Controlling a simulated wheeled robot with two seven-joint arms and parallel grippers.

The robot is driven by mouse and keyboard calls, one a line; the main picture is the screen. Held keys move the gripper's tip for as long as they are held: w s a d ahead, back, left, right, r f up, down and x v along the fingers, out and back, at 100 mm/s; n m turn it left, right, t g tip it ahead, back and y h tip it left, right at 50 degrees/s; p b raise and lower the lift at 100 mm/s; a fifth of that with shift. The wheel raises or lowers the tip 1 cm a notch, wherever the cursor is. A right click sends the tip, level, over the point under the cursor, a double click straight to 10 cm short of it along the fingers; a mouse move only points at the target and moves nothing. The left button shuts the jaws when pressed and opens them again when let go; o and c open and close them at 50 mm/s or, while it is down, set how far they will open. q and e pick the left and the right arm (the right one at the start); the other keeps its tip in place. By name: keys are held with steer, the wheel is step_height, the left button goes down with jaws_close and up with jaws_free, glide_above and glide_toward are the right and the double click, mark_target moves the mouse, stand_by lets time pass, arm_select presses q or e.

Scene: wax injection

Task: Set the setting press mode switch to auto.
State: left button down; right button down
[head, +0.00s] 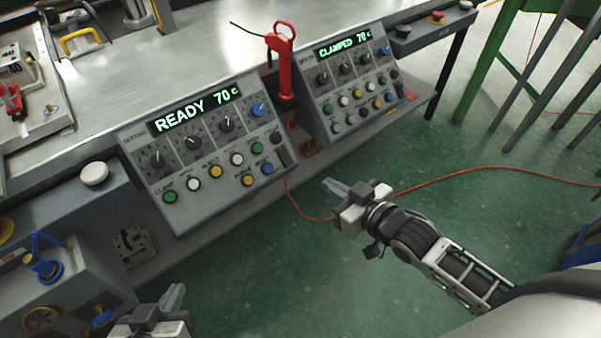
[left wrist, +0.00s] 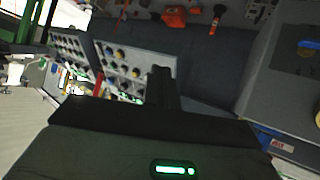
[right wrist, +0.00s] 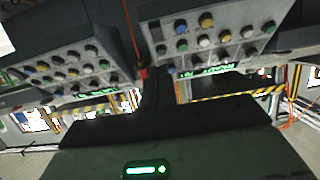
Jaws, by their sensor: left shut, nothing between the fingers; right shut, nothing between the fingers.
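The setting press control panel (head: 205,150) is the left of two sloped grey panels in the head view. Its green display (head: 197,108) reads READY 70 c. Below are a row of dark knobs, a blue knob (head: 258,110) at the right end, and coloured buttons. The lettering around the knobs is too small to read, so I cannot tell the mode switch or its setting. My left gripper (head: 174,296) is shut and empty at the bottom, below and apart from the panel. My right gripper (head: 332,187) is shut and empty, right of the panel over the floor.
A second panel (head: 350,85) reading CLAMPED 70 c stands to the right. A red upright handle (head: 282,65) stands between the panels. A grey machine with a blue valve handle (head: 42,262) is at lower left. An orange cable (head: 450,175) crosses the green floor.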

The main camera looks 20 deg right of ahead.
arm_select(q)
steer(key=shift+s+r, duration=0.1)
steer(key=shift+s, duration=0.05)
arm_select(e)
steer(key=shift+w+d+r, duration=0.3)
steer(key=shift+w+d, duration=0.1)
steer(key=shift+w, duration=0.1)
steer(key=b, duration=0.2)
glide_toward(289, 159)
steer(key=w+a+r, duration=0.1)
steer(key=w, duration=0.3)
steer(key=shift+w+a+f, duration=0.15)
steer(key=shift+f, duration=0.35)
steer(key=shift+w+a+f, duration=0.1)
steer(key=shift+a+f, duration=0.05)
steer(key=shift+f, duration=0.35)
steer(key=shift+w+a+f, duration=0.1)
steer(key=shift+w+f, duration=0.15)
steer(key=shift+f, duration=0.2)
arm_select(q)
steer(key=shift+w+d+f, duration=0.1)
steer(key=shift+w+f, duration=0.15)
steer(key=shift+f, duration=0.15)
steer(key=shift+s, duration=0.1)
